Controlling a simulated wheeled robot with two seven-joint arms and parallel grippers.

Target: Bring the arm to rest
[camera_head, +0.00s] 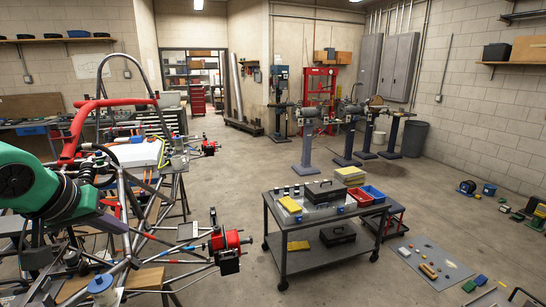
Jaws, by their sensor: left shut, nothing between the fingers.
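My left arm (30,185), green with a dark ring joint, comes in from the left edge over the tube chassis. My left gripper (97,160) is small and dark at the arm's end, shut and empty, in front of the chassis tubes. The tube chassis (135,225) fills the left side, with grey tubes and a red upper bar (110,103). A red and black hub (226,243) sticks out at its front right. My right gripper is not in view.
A dark wheeled cart (310,262) with a black toolbox (326,190), yellow boxes and small bins stands right of the chassis. A grey mat (432,262) with small parts lies on the floor. Pedestal-mounted machines stand behind. Open floor (225,180) lies between chassis and cart.

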